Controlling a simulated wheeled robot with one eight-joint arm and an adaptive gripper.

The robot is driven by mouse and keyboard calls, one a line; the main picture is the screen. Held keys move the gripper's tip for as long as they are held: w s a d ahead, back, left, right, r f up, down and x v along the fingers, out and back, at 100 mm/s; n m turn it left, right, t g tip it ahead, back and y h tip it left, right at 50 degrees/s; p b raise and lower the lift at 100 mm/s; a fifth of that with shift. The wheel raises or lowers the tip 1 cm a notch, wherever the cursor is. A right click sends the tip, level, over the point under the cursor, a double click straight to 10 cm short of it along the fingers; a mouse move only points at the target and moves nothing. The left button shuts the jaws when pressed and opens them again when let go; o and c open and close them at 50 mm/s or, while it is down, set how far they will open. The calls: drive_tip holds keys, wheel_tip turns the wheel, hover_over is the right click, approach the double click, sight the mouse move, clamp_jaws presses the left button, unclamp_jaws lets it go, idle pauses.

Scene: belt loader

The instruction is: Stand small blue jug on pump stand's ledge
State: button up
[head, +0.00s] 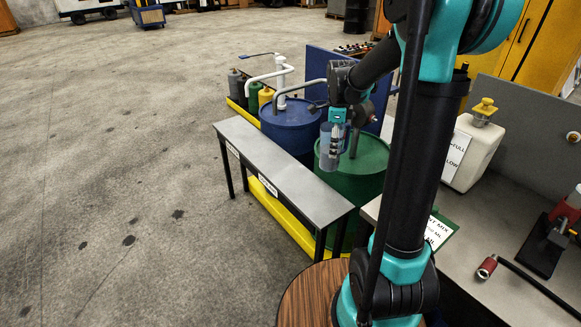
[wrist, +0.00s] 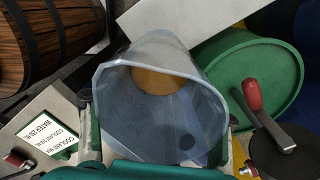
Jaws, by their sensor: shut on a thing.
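A small translucent blue jug (head: 328,158) is held in my gripper (head: 337,135), above the green drum in the head view. In the wrist view the jug (wrist: 150,110) fills the middle, its open mouth facing the camera, with a tan patch showing inside. Gripper parts show on both sides of it. The long grey ledge (head: 270,152) of the stand runs in front of the drums, to the left of and below the jug. Its top looks bare. A grey strip that looks like this ledge (wrist: 170,18) shows at the top of the wrist view. The jug is apart from it.
A green drum (head: 368,160) with a crank handle (wrist: 252,95) and a blue drum (head: 290,125) stand in a yellow tray behind the ledge. A wooden barrel (head: 305,295) is near my base. A white canister (head: 472,152) stands on the right bench. Open floor lies left.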

sight(331, 161)
wheel_tip(331, 161, down, 19)
drive_tip(key=shift+f, duration=0.1)
drive_tip(key=o, duration=1.9)
wheel_tip(331, 161, up, 12)
drive_tip(key=shift+r, duration=0.1)
